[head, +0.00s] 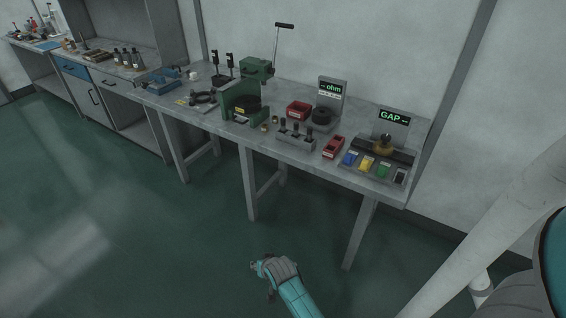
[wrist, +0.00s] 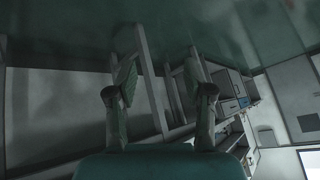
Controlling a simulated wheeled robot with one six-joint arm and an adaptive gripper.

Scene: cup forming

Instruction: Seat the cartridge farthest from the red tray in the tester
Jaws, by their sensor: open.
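My gripper (head: 262,268) is open and empty, low over the floor in front of the bench and well apart from it. Its two spread fingers show in the wrist view (wrist: 158,75), with bench legs behind them. On the bench, a red tray (head: 298,108) stands left of the tester with the "ohm" display (head: 332,90), which has a black round part (head: 321,116) at its foot. Small brass pieces (head: 265,126) stand near the green press. A grey rack (head: 296,137) holds upright dark-topped pieces. Which pieces are cartridges is too small to tell.
A green press (head: 241,100) stands mid-bench. A second red container (head: 333,147) lies near the front edge. A "GAP" display unit (head: 393,116) stands at right behind coloured bins (head: 367,163). The floor (head: 150,230) before the bench is clear.

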